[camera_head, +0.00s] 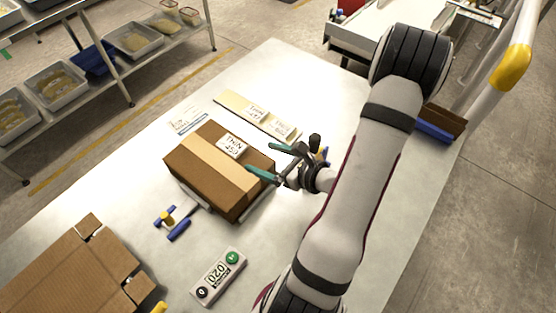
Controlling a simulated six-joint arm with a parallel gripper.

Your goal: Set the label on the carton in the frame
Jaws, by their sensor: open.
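A closed brown carton (200,178) stands on the white table, with a lighter tan band across its top. A white label-like patch (232,147) with black print, seemingly "THIN 450", shows on the carton top near its far edge. I cannot tell whether it is a loose label or a printed frame. Similar white labels (257,113) (281,129) lie on a cream strip (235,104) behind the carton. My gripper (270,161) is open and appears empty, its teal-tipped fingers at the carton's right side. One fingertip overlaps the carton's edge in the picture; contact is unclear.
A printed sheet (187,121) lies behind the carton. Flattened cardboard (75,270) covers the near left. Shelves with trays (132,40) stand beyond the table.

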